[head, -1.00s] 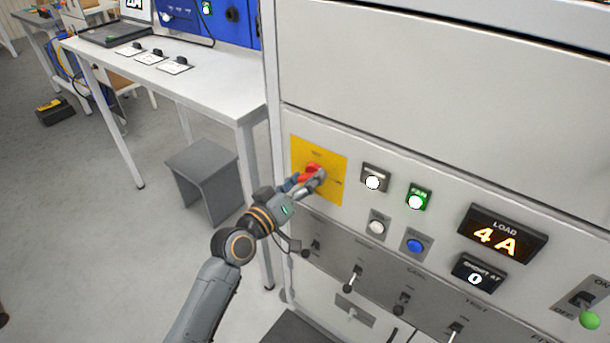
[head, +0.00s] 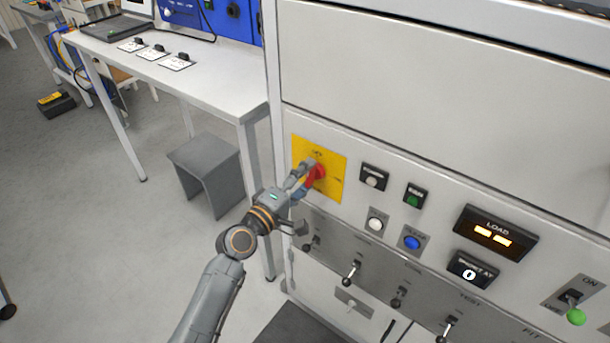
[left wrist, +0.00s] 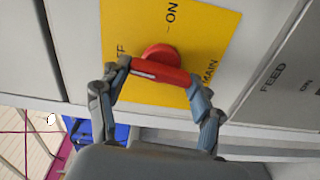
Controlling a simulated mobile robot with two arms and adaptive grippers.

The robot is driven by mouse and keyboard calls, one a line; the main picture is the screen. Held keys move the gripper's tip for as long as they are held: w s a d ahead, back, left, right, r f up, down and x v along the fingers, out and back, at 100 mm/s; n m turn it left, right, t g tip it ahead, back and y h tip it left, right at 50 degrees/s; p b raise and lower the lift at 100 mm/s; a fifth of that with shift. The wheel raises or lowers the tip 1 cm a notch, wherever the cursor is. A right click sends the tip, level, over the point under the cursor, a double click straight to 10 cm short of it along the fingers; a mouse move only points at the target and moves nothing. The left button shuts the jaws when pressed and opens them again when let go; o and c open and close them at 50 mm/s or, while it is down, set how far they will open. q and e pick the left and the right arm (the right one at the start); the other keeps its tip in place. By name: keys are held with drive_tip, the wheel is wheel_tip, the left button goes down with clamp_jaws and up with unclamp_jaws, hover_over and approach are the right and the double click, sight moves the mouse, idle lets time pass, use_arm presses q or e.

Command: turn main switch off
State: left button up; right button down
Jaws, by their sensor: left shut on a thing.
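The main switch is a red rotary handle (head: 317,173) on a yellow plate (head: 333,160) at the left of the grey panel. My left gripper (head: 306,180) is shut on the handle, one finger on each side. In the left wrist view, the red handle (left wrist: 160,72) lies between the two fingertips (left wrist: 158,84). One end of its bar is near the partly hidden OFF lettering; ON is printed further up on the yellow plate (left wrist: 215,35). My right gripper is not in view.
The white lamp (head: 373,179) and green lamp (head: 414,197) beside the plate are dark. The load display (head: 495,233) shows two dashes. Toggle levers (head: 350,272) line the panel below. A table (head: 200,80) and grey stool (head: 205,170) stand to the left.

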use_arm(q)
drive_tip(key=shift+n, duration=0.5)
drive_tip(key=o, duration=1.1)
drive_tip(key=shift+o, duration=0.2)
drive_tip(key=v, duration=1.2)
